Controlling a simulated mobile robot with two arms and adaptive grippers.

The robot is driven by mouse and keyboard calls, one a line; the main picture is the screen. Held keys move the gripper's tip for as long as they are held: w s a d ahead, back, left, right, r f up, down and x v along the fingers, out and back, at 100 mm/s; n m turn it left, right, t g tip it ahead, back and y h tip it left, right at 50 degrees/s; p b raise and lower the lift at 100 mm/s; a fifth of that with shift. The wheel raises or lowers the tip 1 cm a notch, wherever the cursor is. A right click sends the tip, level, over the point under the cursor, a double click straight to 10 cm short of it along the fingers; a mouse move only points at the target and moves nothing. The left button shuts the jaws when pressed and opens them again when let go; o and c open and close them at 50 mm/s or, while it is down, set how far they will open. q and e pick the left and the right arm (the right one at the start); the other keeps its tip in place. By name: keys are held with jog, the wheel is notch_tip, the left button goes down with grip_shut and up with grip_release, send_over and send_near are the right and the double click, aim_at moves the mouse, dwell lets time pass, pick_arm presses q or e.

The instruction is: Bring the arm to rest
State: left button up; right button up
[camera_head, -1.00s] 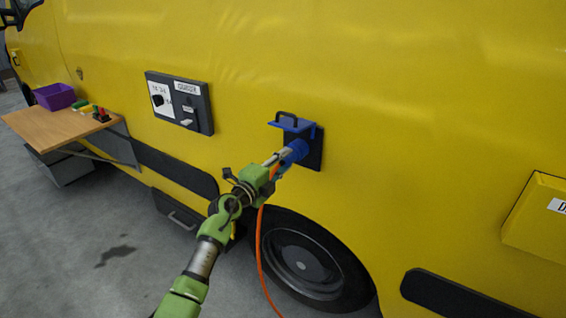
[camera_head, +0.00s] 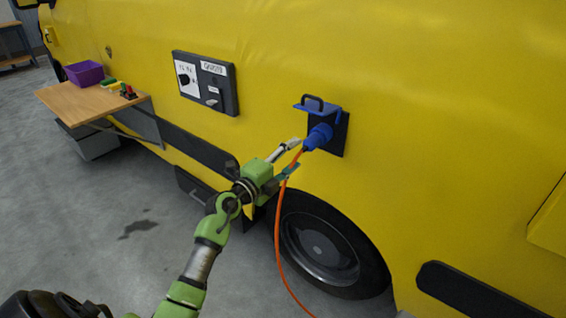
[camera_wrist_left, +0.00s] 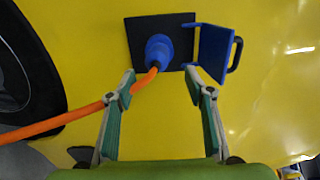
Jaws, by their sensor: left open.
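My left gripper (camera_head: 291,160) is open and empty, just in front of a blue plug (camera_head: 318,137) in the head view. In the left wrist view the gripper's two fingers (camera_wrist_left: 162,88) stand wide apart, with the plug (camera_wrist_left: 158,50) beyond them. The plug sits in a socket on a black plate (camera_wrist_left: 143,28) on the yellow van side. The blue socket lid (camera_wrist_left: 212,52) with its black handle is swung open. An orange cable (camera_wrist_left: 60,123) runs from the plug past the left finger; in the head view it hangs down (camera_head: 278,240). My right gripper is not in view.
A yellow van (camera_head: 430,100) fills the right. A wheel (camera_head: 325,245) lies below the socket. A switch panel (camera_head: 205,83) is on the van's side. A fold-out wooden table (camera_head: 85,105) holds a purple bin (camera_head: 83,73). The grey floor at left is open.

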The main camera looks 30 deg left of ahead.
pick_arm(q)
jog(key=s, duration=0.5)
jog(key=s+d+f+n+g+y, duration=0.1)
jog(key=s+f+n, duration=0.15)
jog(key=f, duration=0.85)
jog(key=s+d+f+n+g, duration=0.2)
jog(key=f+n, duration=0.2)
jog(key=f, duration=0.7)
jog(key=s+d+f+n+g+y, duration=0.1)
jog(key=s+f+n, duration=0.15)
jog(key=f, duration=0.85)
jog(key=s+d+f+n+g+y, duration=0.15)
jog(key=s+f+n+g, duration=0.35)
jog(key=s+f, duration=1.15)
jog(key=s+d+f+n+g, duration=0.1)
jog(key=s+f, duration=0.4)
jog(key=s, duration=0.5)
jog(key=s+d+f+n+g, duration=0.1)
jog(key=s+f+g, duration=0.3)
jog(key=s, duration=0.6)
jog(key=s+d+f+n+g, duration=0.1)
jog(key=s+d+f+g, duration=0.1)
jog(key=s+f, duration=0.4)
jog(key=s+d+h, duration=0.1)
jog(key=s, duration=0.3)
jog(key=shift+s+d+f+g, duration=0.15)
jog(key=shift+s+f+g, duration=0.2)
jog(key=shift+s+g, duration=0.05)
jog(key=shift+d, duration=0.1)
